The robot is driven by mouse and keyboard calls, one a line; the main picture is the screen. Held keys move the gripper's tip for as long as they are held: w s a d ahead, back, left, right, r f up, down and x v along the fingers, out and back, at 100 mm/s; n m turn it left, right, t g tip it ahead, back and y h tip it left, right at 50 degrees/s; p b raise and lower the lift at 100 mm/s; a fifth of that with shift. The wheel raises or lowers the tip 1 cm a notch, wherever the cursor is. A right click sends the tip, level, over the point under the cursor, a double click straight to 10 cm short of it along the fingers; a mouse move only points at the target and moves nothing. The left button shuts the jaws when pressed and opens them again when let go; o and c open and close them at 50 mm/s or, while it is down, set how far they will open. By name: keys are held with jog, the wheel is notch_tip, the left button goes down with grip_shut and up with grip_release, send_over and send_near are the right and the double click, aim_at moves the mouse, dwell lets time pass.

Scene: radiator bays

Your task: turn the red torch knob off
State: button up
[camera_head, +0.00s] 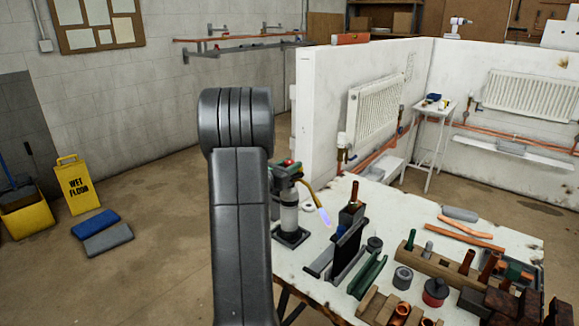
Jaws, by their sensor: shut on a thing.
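The torch (289,215) stands upright on a dark square base on the workbench, just right of my arm. It has a pale canister, a dark greenish head and a yellow-orange tube. A bluish-white flame (323,215) shows at the tube's tip. The red knob (288,162) is a small red spot on top of the torch head. My raised dark grey arm covers the space left of the torch. I cannot make out my gripper's fingers, so its contact with the knob is hidden.
The workbench (490,232) carries a dark upright holder (347,245), a green tray (367,277), a wooden rack of tools and several copper fittings. White partition walls with radiators (376,108) stand behind. A yellow wet-floor sign (77,186) stands left.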

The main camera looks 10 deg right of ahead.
jog(key=m+g+h, duration=0.1)
jog(key=m+g, duration=0.1)
jog(key=g, duration=0.1)
jog(key=m+g+h, duration=0.2)
jog(key=g, duration=0.1)
jog(key=shift+w+a, duration=0.1)
jog(key=shift+m+g+h+p, duration=0.15)
jog(key=shift+m+g+p, duration=0.55)
jog(key=shift+m+g, duration=0.85)
jog(key=shift+m+g+h+p, duration=0.15)
jog(key=shift+m+g+p, duration=0.65)
jog(key=shift+g, duration=1.25)
jog(key=shift+m+g, duration=0.3)
jog(key=shift+m, duration=0.05)
jog(key=o, duration=0.9)
jog(key=shift+o, duration=0.2)
jog(key=w+a+b, duration=0.2)
jog(key=a, duration=1.1)
jog(key=shift+a, duration=0.25)
